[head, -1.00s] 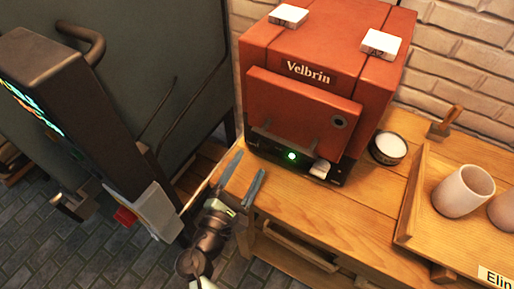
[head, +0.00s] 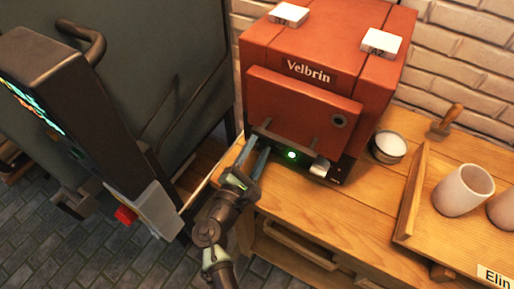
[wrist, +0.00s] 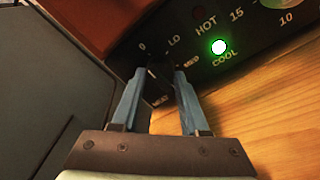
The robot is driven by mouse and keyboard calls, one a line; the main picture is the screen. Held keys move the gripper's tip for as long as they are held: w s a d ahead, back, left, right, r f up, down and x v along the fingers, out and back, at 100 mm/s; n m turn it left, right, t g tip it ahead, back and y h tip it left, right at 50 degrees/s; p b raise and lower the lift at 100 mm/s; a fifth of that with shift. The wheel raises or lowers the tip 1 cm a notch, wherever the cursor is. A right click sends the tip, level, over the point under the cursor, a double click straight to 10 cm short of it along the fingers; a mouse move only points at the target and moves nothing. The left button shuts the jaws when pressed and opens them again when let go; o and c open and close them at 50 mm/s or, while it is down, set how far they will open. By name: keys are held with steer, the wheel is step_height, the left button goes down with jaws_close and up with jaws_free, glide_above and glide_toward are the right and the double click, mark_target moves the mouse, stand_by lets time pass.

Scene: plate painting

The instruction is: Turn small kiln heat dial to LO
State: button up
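The small red-brown Velbrin kiln (head: 300,105) stands on the wooden bench. Its heat dial (wrist: 157,73) is a dark knob at the left of the black control panel (wrist: 238,35), with the marks 0, LO and MED around it. The dial's pointer is too dark to read. My gripper (head: 261,147) is at the left end of the panel. In the wrist view my gripper (wrist: 160,76) has its blue fingers on either side of the dial, apart from each other. I cannot tell if they touch the knob. In the head view the fingers hide the dial.
A green light (wrist: 218,47) glows beside COOL on the panel. A bowl of white powder (head: 390,146) and a tray (head: 408,205) with cups stand to the right. A large grey kiln (head: 150,60) is close on the left.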

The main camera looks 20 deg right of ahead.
jaws_close()
steer(key=shift+f+m+b, duration=0.15)
steer(key=shift+m+b, duration=0.15)
steer(key=shift+b, duration=0.2)
steer(key=shift+f+m+b, duration=0.1)
steer(key=shift+m+b, duration=0.4)
steer(key=shift+b, duration=0.35)
steer(key=m+b, duration=0.2)
steer(key=b, duration=0.2)
steer(key=shift+f, duration=0.15)
steer(key=m+h+b, duration=0.1)
steer(key=m+b, duration=0.5)
steer(key=b, duration=0.1)
steer(key=shift+b, duration=0.3)
steer(key=m+b, duration=0.2)
steer(key=b, duration=0.1)
steer(key=shift+w+a+r+m, duration=0.1)
steer(key=shift+r+m, duration=0.15)
steer(key=shift+m, duration=0.15)
steer(key=shift+r+b, duration=0.1)
steer(key=shift+b, duration=0.2)
